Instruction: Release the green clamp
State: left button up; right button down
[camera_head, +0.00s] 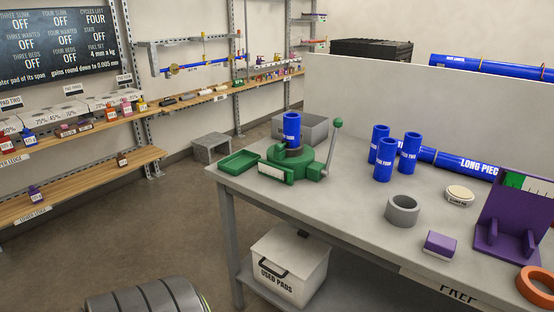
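The green clamp (300,165) stands on the near-left part of the grey workbench. A short blue pipe piece (291,130) stands upright in it. A grey lever with a green ball knob (338,122) rises at the clamp's right side, tilted slightly right. A pale label plate (275,172) is at the clamp's front left. I cannot tell from this view how tightly the jaws hold the pipe. Neither of my grippers shows in the head view.
A green tray (239,163) lies left of the clamp. Several upright blue pipes (384,160), a long blue pipe (455,160), a grey ring (402,210), a purple block (440,245), a purple stand (507,220) and an orange ring (536,287) occupy the right. Bench space right of the lever is clear.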

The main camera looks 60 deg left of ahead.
aim_at(278, 147)
jog(key=u, duration=0.4)
jog(key=j+u, duration=0.15)
jog(key=u, duration=0.65)
jog(key=j+u, duration=0.1)
jog(key=u, duration=0.3)
jog(key=i+l, duration=0.25)
jog(key=l, duration=0.2)
jog(key=i+l+z, duration=0.1)
jog(key=i+l, duration=0.15)
jog(key=l, duration=0.2)
jog(key=i+l, duration=0.25)
jog(key=l, duration=0.2)
jog(key=i+l, duration=0.25)
jog(key=l, duration=0.2)
jog(key=z, duration=0.05)
